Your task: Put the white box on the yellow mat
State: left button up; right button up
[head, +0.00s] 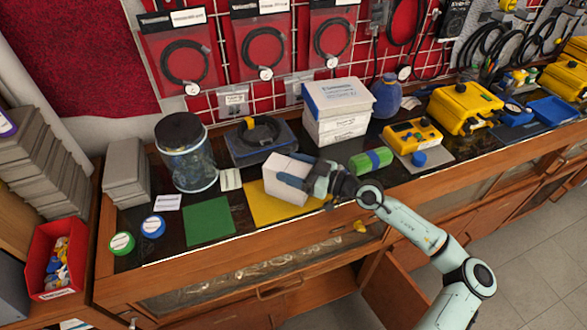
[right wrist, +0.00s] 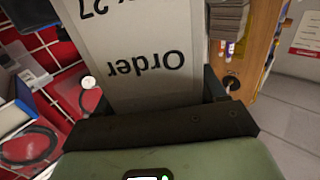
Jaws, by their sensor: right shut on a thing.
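The white box (head: 283,172) is in my right gripper (head: 300,172), whose dark fingers are shut on it. The box is over the yellow mat (head: 262,212), covering the mat's back part in the head view. I cannot tell whether its underside touches the mat. In the right wrist view the white box (right wrist: 150,50) fills the space between the fingers and shows upside-down print reading "Order" and "27". My left gripper is not in view.
A green mat (head: 208,220) lies to the left of the yellow one. A glass jar (head: 187,155), a dark case (head: 250,145) and a stack of white boxes (head: 337,112) stand behind. The bench's front edge is close.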

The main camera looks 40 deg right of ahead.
jog(key=o, duration=1.6)
jog(key=shift+s+d, duration=0.1)
jog(key=v, duration=1.1)
jog(key=shift+s+b, duration=0.35)
jog(key=shift+b, duration=0.05)
jog(key=shift+d+r, duration=0.1)
jog(key=shift+d, duration=0.05)
